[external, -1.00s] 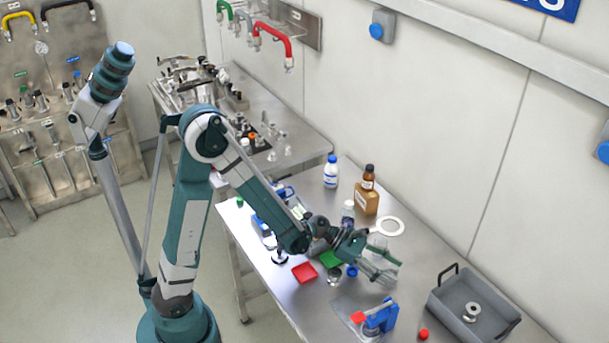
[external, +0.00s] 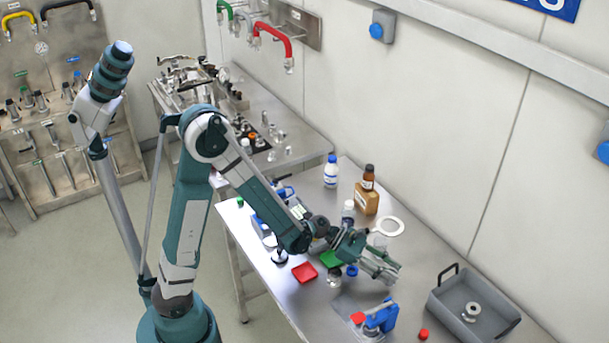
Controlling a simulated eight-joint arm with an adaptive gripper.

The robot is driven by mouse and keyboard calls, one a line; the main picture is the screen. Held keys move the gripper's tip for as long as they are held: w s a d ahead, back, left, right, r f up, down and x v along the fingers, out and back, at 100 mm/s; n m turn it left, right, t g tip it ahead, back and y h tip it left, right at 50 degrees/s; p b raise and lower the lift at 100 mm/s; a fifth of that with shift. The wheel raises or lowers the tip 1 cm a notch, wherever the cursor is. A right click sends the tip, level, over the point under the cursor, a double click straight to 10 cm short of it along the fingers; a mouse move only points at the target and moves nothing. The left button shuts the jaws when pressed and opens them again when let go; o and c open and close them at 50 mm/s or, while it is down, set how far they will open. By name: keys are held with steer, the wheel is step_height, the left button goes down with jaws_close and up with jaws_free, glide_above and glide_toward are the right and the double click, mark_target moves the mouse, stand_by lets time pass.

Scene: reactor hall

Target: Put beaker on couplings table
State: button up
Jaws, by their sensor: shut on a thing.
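My gripper (external: 388,273) is over the near steel table, toward its right side, and is shut on the clear glass beaker (external: 378,241). The beaker is mostly hidden by the fingers and hard to make out; a faint transparent part shows behind them. The couplings table (external: 308,142) is the steel table farther back along the wall, left of the near table. Metal fittings and couplings (external: 267,120) stand on it.
Near the gripper are a white ring (external: 389,226), a brown bottle (external: 367,190), a white bottle (external: 331,170), red (external: 305,272) and green trays, and a blue device (external: 382,316). A grey bin (external: 473,305) stands right. The couplings table's near right corner looks clear.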

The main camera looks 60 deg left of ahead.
steer(key=shift+r, duration=0.25)
steer(key=shift+r+p, duration=1.45)
steer(key=shift+r, duration=3.2)
steer(key=shift+r, duration=0.1)
steer(key=w+a+r+n+t+y+p, duration=0.2)
steer(key=w+a+p, duration=0.2)
steer(key=a, duration=0.4)
steer(key=w+a+r+n+t+y+p, duration=0.1)
steer(key=w+a+n+y+p, duration=0.2)
steer(key=a, duration=0.6)
steer(key=w+a+r+n+t+y+p, duration=0.2)
steer(key=w+a+p, duration=0.3)
steer(key=a, duration=0.4)
steer(key=shift+w+r+n+t+y+p, duration=0.3)
steer(key=shift+w+r+n+p, duration=0.05)
steer(key=shift+n, duration=0.05)
steer(key=shift+f, duration=0.1)
step_height(320, 180, down, 5)
steer(key=b, duration=0.5)
